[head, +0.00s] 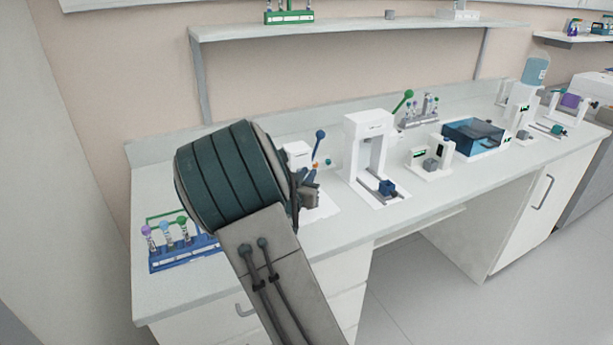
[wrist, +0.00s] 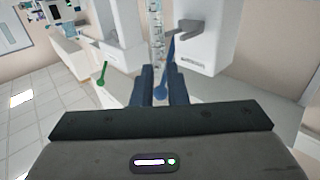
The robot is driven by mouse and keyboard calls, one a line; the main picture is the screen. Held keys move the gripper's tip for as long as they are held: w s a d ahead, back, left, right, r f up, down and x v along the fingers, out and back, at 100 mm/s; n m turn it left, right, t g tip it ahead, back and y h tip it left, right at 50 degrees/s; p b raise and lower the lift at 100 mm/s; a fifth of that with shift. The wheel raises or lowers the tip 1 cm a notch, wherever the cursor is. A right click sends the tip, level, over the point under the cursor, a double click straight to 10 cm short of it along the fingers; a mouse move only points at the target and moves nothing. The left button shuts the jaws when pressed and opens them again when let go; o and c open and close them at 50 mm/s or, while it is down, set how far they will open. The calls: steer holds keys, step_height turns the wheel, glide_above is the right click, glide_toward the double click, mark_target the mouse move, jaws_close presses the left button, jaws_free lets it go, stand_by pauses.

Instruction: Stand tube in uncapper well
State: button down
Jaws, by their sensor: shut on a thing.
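My gripper (head: 309,190) is at the left-centre of the bench, in front of a white device (head: 298,154) with a blue-knobbed lever (head: 320,135). In the wrist view, my gripper (wrist: 162,84) is shut on a clear tube (wrist: 155,24) with graduation marks, of which only a part shows. My arm covers much of this area in the head view.
A blue rack (head: 185,255) with several capped tubes stands at the bench's left end. A taller white device (head: 367,135) with a blue carriage stands to the right. Farther right are a blue transparent box (head: 473,138) and small devices. A shelf (head: 350,28) runs above.

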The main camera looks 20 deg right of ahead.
steer(key=shift+f, duration=0.1)
steer(key=shift+f+b, duration=0.6)
steer(key=shift+b, duration=0.05)
steer(key=c, duration=1.4)
jaws_free()
steer(key=shift+o, duration=0.2)
steer(key=b+v, duration=0.1)
steer(key=v, duration=1.3)
